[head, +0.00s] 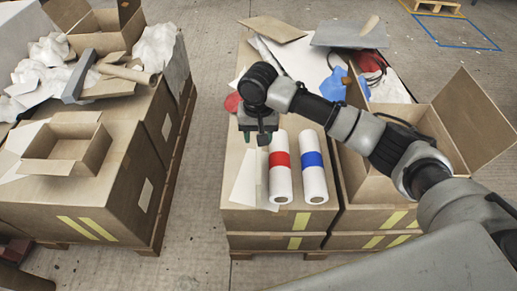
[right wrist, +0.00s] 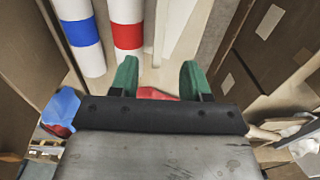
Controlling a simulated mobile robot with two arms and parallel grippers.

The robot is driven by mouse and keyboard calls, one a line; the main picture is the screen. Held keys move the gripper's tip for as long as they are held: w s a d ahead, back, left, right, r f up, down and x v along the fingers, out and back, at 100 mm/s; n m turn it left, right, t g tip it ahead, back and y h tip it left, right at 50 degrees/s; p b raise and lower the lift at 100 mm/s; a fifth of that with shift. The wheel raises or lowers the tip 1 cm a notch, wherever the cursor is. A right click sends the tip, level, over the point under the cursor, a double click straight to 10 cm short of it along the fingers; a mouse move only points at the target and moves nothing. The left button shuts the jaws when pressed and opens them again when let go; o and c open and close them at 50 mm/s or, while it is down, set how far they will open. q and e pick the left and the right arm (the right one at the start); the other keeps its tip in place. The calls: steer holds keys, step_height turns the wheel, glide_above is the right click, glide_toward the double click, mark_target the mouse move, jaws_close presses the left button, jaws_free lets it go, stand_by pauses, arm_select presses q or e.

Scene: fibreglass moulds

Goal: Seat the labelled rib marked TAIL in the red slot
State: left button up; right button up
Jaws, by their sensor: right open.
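My right gripper (head: 258,135) is over the far left part of the middle stack of boxes, its green fingers pointing down. In the right wrist view the fingers (right wrist: 159,80) are apart with nothing gripped. A red piece (right wrist: 155,93) shows beyond and between them; it also shows left of my gripper in the head view (head: 232,102). Pale flat pieces (head: 243,180) lie near the gripper, left of the rolls; they also show in the right wrist view (right wrist: 178,25). I can read no TAIL label and cannot make out a red slot. My left gripper is not in view.
A white roll with a red band (head: 280,185) and one with a blue band (head: 314,185) lie side by side on the boxes. An open carton (head: 440,130) stands at right, under my arm. Another open carton (head: 58,168) sits on the left stack. Bare floor separates the stacks.

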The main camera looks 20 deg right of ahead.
steer(key=p, duration=0.2)
glide_above(259, 155)
steer(key=f, duration=0.4)
steer(key=shift+s+f+b, duration=0.1)
steer(key=shift+s+b, duration=0.15)
steer(key=shift+b, duration=0.15)
steer(key=shift+w+f+b, duration=0.15)
steer(key=shift+f+b, duration=0.35)
steer(key=shift+f, duration=2.55)
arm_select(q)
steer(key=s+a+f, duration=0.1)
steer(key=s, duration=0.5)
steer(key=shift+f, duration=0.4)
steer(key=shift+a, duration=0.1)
arm_select(e)
steer(key=shift+c, duration=0.3)
jaws_close()
